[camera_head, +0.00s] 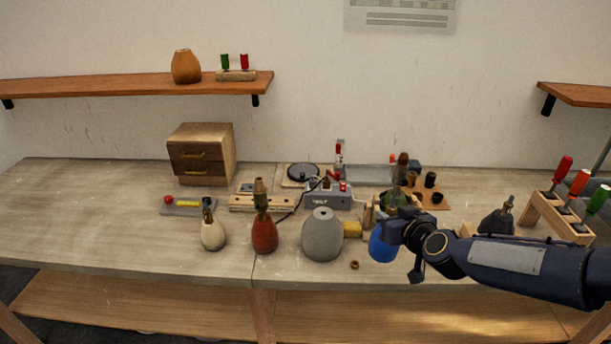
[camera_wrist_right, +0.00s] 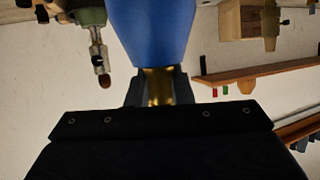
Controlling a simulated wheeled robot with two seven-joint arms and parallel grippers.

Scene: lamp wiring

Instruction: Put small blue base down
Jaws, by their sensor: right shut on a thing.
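The small blue base (camera_head: 382,245) is at the front of the table in the head view, at the left end of my right arm. My right gripper (camera_head: 392,232) is shut on its brass-coloured neck. In the right wrist view the blue base (camera_wrist_right: 152,30) fills the top middle, and its brass neck (camera_wrist_right: 158,86) sits between the fingers of the gripper (camera_wrist_right: 155,92). I cannot tell whether its bottom touches the table. My left gripper is not in view.
A large grey base (camera_head: 322,236) stands left of the blue one, with a yellow block (camera_head: 352,229) between. A brass ring (camera_head: 354,265) lies in front. Red (camera_head: 264,234) and cream (camera_head: 213,235) bases stand further left. A screwdriver rack (camera_head: 556,215) is at right. The left tabletop is clear.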

